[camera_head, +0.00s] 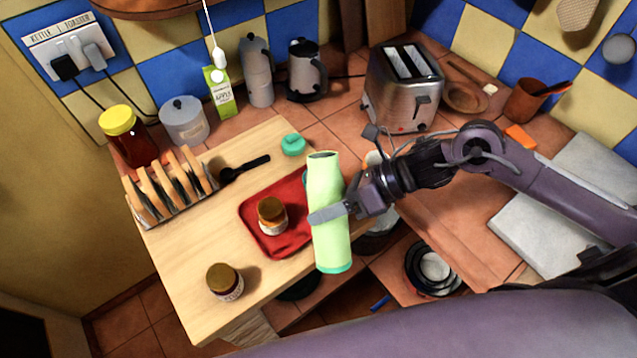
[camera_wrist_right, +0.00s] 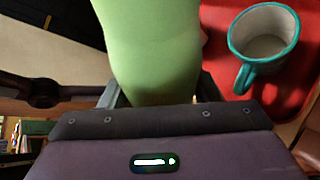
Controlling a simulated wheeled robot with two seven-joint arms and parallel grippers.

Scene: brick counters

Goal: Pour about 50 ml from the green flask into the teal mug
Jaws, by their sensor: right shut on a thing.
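The green flask (camera_head: 328,185) is in my right gripper (camera_head: 330,212), which is shut around its middle. The flask stands nearly upright, with its dark open mouth at the top and a teal band at its base. It also shows large in the right wrist view (camera_wrist_right: 150,45). The teal mug (camera_wrist_right: 265,42) stands upright on the red tray, beside the flask in the wrist view, with a pale inside. In the head view the flask hides almost all of it. A teal lid (camera_head: 293,144) lies on the wooden board. My left gripper is not in view.
The red tray (camera_head: 262,244) also carries a brown-lidded jar (camera_head: 271,214). A second jar (camera_head: 224,281) stands near the board's front edge. A toast rack (camera_head: 168,190) and a black spoon (camera_head: 244,168) are to the left. A toaster (camera_head: 404,88) and kettle stand behind.

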